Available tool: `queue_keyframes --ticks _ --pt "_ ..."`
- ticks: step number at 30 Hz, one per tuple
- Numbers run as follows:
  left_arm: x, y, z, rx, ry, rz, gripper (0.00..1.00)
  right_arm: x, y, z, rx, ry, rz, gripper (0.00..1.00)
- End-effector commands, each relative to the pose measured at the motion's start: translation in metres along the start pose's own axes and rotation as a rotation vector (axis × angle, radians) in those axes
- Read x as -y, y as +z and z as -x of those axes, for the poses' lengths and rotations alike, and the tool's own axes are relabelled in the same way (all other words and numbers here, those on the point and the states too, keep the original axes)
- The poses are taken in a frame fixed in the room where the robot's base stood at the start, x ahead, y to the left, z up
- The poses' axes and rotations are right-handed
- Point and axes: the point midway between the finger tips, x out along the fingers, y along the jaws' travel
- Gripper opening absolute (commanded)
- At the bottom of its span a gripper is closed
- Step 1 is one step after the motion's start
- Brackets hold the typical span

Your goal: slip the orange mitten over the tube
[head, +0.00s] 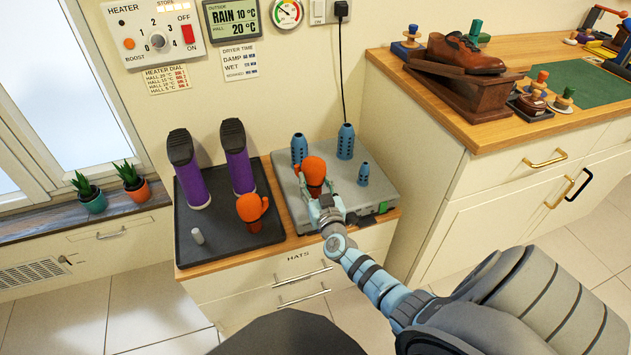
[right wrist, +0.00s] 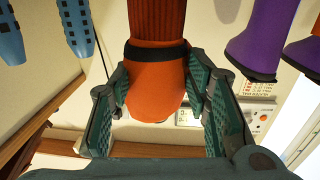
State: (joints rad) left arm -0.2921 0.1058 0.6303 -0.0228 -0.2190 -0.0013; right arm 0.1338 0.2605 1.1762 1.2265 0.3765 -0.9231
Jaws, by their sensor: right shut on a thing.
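My right gripper (head: 316,192) is shut on an orange mitten (head: 314,170) above the grey dryer box (head: 382,197). In the right wrist view the mitten (right wrist: 150,95) sits between the green finger pads (right wrist: 155,100), with a black band and a dark red ribbed cuff (right wrist: 157,20). The cuff points down in the room. Blue perforated tubes stand on the box: one behind left (head: 299,148), a tall one behind right (head: 346,141), a short one to the right (head: 364,174). Whether a tube is under the mitten is hidden. My left gripper is out of view.
A second orange mitten (head: 252,209) stands on the black tray (head: 215,253) to the left, with two purple boots (head: 193,185) and a small white cylinder (head: 197,236). A wooden counter (head: 480,128) with a brown shoe (head: 465,55) is at right.

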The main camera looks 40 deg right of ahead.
Motion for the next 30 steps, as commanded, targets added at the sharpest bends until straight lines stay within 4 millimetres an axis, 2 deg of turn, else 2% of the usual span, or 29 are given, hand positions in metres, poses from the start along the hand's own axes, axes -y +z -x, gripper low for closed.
queue_keyframes --ticks 5,6,10,20,23,30 --pt "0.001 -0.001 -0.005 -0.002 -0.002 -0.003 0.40 0.000 0.005 0.000 0.000 0.000 -0.001 0.14" --pt "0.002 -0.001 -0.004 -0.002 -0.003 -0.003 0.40 0.000 0.005 0.000 0.000 0.000 -0.001 0.48" --pt "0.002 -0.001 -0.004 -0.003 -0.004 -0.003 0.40 0.000 0.004 0.000 0.000 0.000 -0.001 0.67" --pt "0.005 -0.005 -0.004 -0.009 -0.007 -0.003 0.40 0.000 0.004 0.003 0.000 0.000 -0.001 0.67" --pt "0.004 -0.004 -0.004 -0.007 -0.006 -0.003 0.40 0.000 0.005 0.017 0.001 0.000 -0.002 0.67" --pt "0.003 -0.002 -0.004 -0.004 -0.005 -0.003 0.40 0.000 0.005 0.083 0.003 -0.001 -0.001 0.67"
